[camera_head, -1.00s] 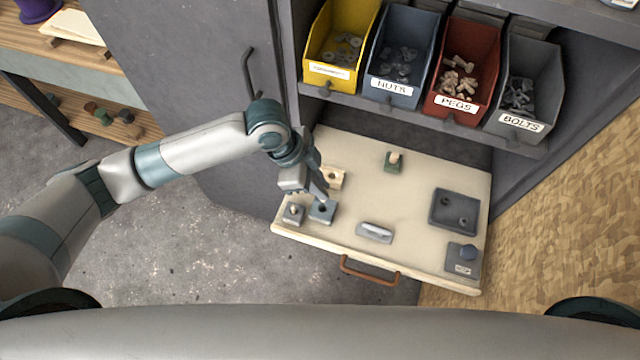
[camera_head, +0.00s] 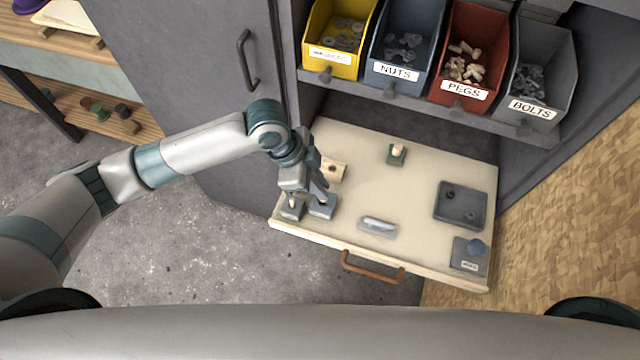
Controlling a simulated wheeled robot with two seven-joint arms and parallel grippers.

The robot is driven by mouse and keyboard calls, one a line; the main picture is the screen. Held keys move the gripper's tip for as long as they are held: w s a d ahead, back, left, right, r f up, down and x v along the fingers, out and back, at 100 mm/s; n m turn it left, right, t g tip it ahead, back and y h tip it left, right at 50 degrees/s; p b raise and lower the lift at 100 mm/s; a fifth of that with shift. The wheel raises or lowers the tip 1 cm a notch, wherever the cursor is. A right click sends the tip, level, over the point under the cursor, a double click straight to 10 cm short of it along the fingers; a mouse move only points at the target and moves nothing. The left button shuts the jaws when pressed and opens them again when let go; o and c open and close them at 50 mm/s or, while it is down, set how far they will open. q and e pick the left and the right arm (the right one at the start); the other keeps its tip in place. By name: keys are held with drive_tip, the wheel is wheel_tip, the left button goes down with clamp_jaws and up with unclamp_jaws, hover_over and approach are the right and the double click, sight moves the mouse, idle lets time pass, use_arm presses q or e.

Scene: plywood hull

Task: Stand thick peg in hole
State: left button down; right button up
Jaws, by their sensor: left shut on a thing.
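My left gripper (camera_head: 322,193) reaches down from the left to the drawer's left front part. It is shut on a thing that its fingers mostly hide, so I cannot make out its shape. The fingertips are right at a grey block (camera_head: 323,210) with a hole; I cannot tell whether what they hold is in the hole. Left of it stands another grey block (camera_head: 291,212) with a small pale peg (camera_head: 293,203) upright on it. Behind is a pale wooden block (camera_head: 334,168) with a hole. My right gripper is not in view.
The open drawer (camera_head: 355,200) has a front handle (camera_head: 372,268). Bins (camera_head: 459,60) stand on the shelf above. The drawer's middle is clear.

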use_arm(q)
drive_tip(key=shift+f+b, duration=0.8)
drive_tip(key=shift+b, duration=0.05)
drive_tip(key=shift+f, duration=0.2)
drive_tip(key=shift+f, duration=0.3)
drive_tip(key=c, duration=1.7)
unclamp_jaws()
drive_tip(key=b+v, duration=0.2)
drive_tip(key=v, duration=1.5)
drive_tip(key=shift+a+r, duration=0.15)
